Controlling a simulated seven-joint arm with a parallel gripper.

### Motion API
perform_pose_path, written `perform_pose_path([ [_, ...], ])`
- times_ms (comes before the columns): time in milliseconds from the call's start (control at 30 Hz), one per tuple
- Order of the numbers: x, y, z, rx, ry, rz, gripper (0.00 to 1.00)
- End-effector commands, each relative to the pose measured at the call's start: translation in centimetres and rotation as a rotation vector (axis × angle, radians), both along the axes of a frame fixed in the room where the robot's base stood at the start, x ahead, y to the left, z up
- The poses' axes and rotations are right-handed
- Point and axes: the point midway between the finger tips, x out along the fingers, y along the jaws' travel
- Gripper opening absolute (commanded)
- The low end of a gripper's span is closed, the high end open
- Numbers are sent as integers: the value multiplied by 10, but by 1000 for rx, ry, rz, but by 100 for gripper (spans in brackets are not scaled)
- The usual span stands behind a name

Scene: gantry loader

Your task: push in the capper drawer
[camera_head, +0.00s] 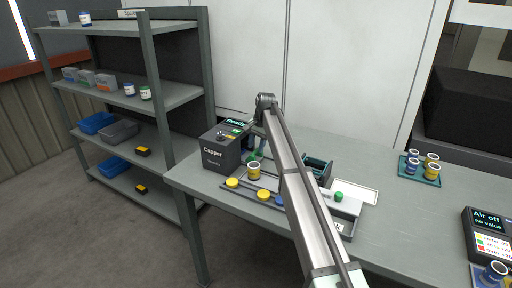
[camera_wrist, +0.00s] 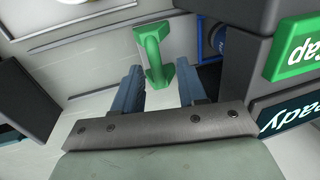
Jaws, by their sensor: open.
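The capper (camera_head: 220,152) is a dark box near the left end of the bench, with a lit "Ready" screen on top. Its dark body and green label also show at the upper right of the wrist view (camera_wrist: 288,50). A green handle (camera_wrist: 153,48) stands just beyond and between my fingertips in the wrist view. It appears to belong to the capper drawer, but how far the drawer is out cannot be told. My gripper (camera_wrist: 160,72) is open, with two blue-grey fingers apart and nothing held. In the head view my arm partly hides the area beside the capper.
A yellow-banded jar (camera_head: 253,170) and a rack with yellow and blue lids (camera_head: 262,195) stand in front of the capper. A grey unit with a green knob (camera_head: 339,197) is to the right. Several jars stand on a teal mat (camera_head: 409,174). A shelf rack (camera_head: 150,80) is at left.

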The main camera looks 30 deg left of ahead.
Motion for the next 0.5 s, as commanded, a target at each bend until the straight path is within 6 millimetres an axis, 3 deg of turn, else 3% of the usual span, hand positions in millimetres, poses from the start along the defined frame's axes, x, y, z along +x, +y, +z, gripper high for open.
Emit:
perform_pose_path([
  [500, 1, -18, 93, 2, -1, 0, 41],
])
